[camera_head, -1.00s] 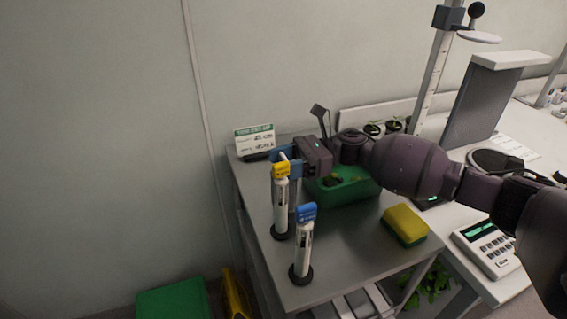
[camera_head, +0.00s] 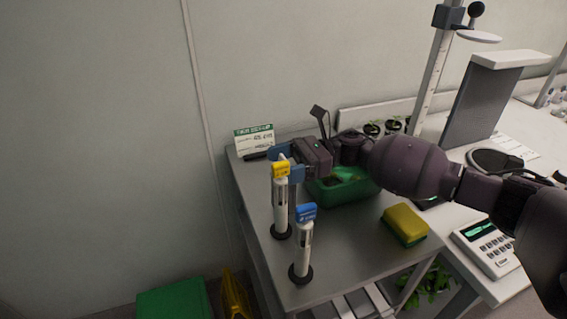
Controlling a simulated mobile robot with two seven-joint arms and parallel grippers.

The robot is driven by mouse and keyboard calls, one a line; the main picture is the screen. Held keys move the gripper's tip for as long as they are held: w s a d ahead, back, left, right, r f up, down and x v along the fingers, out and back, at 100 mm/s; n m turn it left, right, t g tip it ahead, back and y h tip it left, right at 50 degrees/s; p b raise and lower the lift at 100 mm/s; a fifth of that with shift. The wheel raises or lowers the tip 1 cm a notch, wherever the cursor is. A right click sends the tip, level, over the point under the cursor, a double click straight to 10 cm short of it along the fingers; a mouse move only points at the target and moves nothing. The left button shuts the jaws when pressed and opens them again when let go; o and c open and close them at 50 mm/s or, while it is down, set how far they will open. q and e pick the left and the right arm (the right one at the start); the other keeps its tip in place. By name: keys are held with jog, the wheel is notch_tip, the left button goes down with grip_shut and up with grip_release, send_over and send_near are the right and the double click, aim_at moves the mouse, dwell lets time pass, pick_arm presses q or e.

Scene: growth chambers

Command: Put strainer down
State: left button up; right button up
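I cannot pick out a strainer for certain. My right arm comes in from the right, and its gripper (camera_head: 281,160) is above the far left part of the grey metal table (camera_head: 350,258). Its blue fingers show behind the yellow-capped white cylinder (camera_head: 281,205), whose cap hides part of them. I cannot tell whether they hold anything. A green tub (camera_head: 345,192) stands below and behind my gripper, with something lighter green and dark inside, partly hidden by the arm. My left gripper is not in view.
A blue-capped cylinder (camera_head: 302,250) stands upright near the table's front left. A yellow-green sponge (camera_head: 404,225) lies to the right. A small sign (camera_head: 255,141) stands at the back left. A keypad device (camera_head: 487,246) sits on the right bench. The middle front of the table is clear.

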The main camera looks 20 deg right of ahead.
jog(key=d+b, duration=0.2)
jog(key=d, duration=1)
jog(key=shift+w, duration=0.2)
